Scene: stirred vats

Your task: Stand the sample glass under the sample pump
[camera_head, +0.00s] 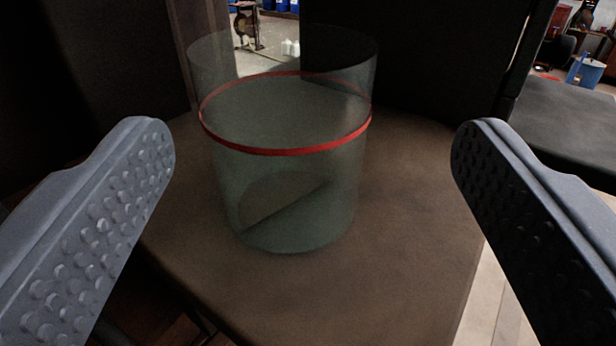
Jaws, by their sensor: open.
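The sample glass (290,190) is a clear, greenish cylinder with a red ring around it above its middle. It stands upright on a brown, flat surface (390,260) in the middle of the view. My gripper (312,165) is open, with one studded finger at the left and one at the right. The glass stands between and beyond the fingers, apart from both. I cannot pick out the sample pump for sure in this view.
Dark upright panels stand close behind the glass and at the left. A dark ledge (570,125) is at the right. Far behind are a blue barrel (585,70) and white containers (290,47) on a light floor. The brown surface is bare in front of the glass.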

